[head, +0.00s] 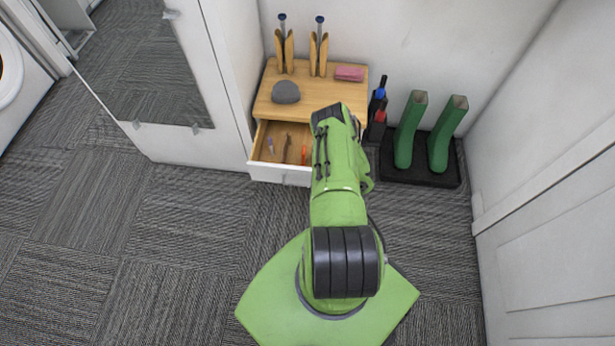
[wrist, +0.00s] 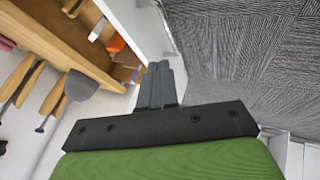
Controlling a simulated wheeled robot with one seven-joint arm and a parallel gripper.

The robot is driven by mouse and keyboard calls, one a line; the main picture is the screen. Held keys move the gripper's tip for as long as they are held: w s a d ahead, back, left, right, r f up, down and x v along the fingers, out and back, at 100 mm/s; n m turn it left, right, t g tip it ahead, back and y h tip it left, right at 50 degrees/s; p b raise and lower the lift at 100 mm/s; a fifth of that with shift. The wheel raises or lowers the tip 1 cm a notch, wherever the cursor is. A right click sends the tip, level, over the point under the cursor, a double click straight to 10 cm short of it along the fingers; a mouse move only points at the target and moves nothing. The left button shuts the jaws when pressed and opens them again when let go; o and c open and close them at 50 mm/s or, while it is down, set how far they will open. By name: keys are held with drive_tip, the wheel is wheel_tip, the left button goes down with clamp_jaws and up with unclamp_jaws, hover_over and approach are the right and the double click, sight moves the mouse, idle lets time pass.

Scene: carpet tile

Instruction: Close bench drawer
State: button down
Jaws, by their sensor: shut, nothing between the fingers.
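The bench drawer (head: 279,173) is open, pulled out from under a light wooden bench top (head: 315,100). It has a white front with a small handle, and several small items lie inside, one of them orange. In the head view my green arm covers the drawer's right part and hides my gripper. In the wrist view my gripper (wrist: 160,68) is shut and empty. Its fingertips are close to the drawer's white front (wrist: 152,30); I cannot tell whether they touch it.
A grey cap (head: 286,92), a pink item (head: 349,74) and two wooden racks stand on the bench. Green boots (head: 410,130) stand on a black tray (head: 420,176) to the right. A white mirrored cabinet (head: 190,145) is at the left. The carpet before the drawer's left is clear.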

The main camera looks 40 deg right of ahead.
sight(307, 173)
drive_tip(key=b+x, duration=0.2)
drive_tip(key=x, duration=0.1)
drive_tip(key=d+b+x, duration=0.1)
drive_tip(key=b+x, duration=0.1)
drive_tip(key=x, duration=0.1)
drive_tip(key=d+r+b+x, duration=0.1)
drive_tip(key=b+x, duration=0.1)
drive_tip(key=x, duration=0.1)
drive_tip(key=shift+w+f, duration=0.3)
drive_tip(key=shift+w, duration=0.25)
drive_tip(key=shift+w+d+r, duration=0.2)
drive_tip(key=shift+w+d, duration=0.15)
drive_tip(key=shift+d, duration=0.15)
